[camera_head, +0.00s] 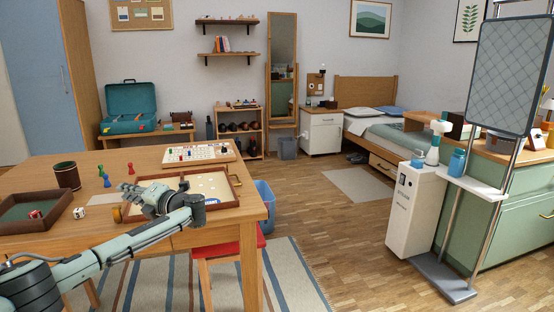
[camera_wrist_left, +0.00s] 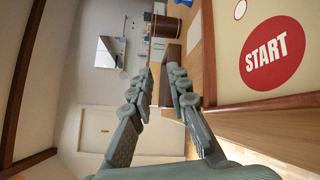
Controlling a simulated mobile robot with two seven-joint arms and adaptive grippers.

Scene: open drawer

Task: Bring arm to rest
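My left arm (camera_head: 95,262) comes in from the lower left across the front of the wooden table (camera_head: 120,165). My left gripper (camera_head: 150,194) is at the near left part of a shallow framed game board (camera_head: 205,188); whether it touches the board cannot be told. In the left wrist view its two fingers (camera_wrist_left: 161,75) stand apart with a narrow gap, and nothing is held between them. A red START circle (camera_wrist_left: 272,53) on a cream surface shows close beside the fingers. My right gripper is not in view.
A dice tray (camera_head: 35,212), a white die (camera_head: 79,212), a dark cup (camera_head: 67,176) and several coloured pawns (camera_head: 107,181) are left of the gripper. Another board (camera_head: 198,153) lies behind. A red stool (camera_head: 245,240) stands by the table. Open floor (camera_head: 320,235) lies to the right.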

